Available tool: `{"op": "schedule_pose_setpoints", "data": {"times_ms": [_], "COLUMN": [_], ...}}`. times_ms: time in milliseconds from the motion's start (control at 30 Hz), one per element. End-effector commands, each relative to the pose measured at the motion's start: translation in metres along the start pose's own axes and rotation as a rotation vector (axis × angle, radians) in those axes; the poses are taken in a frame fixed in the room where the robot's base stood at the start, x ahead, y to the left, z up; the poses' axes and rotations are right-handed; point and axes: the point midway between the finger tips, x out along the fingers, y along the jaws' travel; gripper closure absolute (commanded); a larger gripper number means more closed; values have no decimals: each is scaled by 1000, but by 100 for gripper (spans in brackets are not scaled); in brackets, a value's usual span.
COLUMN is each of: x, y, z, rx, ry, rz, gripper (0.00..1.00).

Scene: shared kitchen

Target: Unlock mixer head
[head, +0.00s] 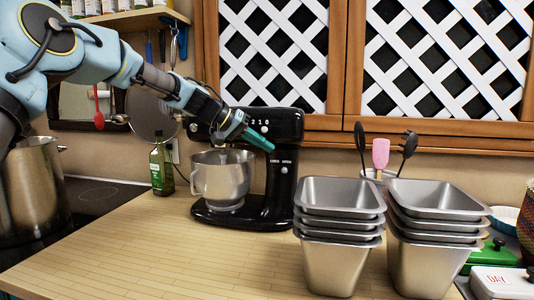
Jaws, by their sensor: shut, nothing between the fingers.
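The black stand mixer (278,185) stands on the wooden counter with its head lowered over a steel bowl (223,178). Its column carries small "LOCK" and "OPEN" labels with a round knob (284,170) just below them. My gripper (268,146) comes in from the upper left, in front of the mixer head. Its teal fingers are together with nothing between them. The fingertips are a little above and left of the labels. I cannot tell whether they touch the mixer. My arm hides part of the mixer head.
Two stacks of steel pans, a left stack (340,228) and a right stack (430,230), stand close at the mixer's right front. A green bottle (161,165) stands left of the bowl. A steel pot (38,190) is at far left. The front left counter (150,255) is clear.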

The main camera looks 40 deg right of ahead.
Motion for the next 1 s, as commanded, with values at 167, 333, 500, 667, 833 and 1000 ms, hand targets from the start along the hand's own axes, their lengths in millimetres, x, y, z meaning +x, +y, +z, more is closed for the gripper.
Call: {"op": "schedule_pose_setpoints", "data": {"times_ms": [167, 333, 500, 667, 833, 1000], "x": [-33, -62, -80, -85, -85, -85], "y": [-3, -2, -2, -1, -1, -1], "z": [3, 2, 2, 2, 1, 2], "rx": [1, 1, -1, 0, 0, 0], "ry": [3, 2, 1, 0, -1, 0], "rz": [-2, -2, 0, 1, 1, 1], "gripper": [100, 100, 100, 100, 100, 100]}}
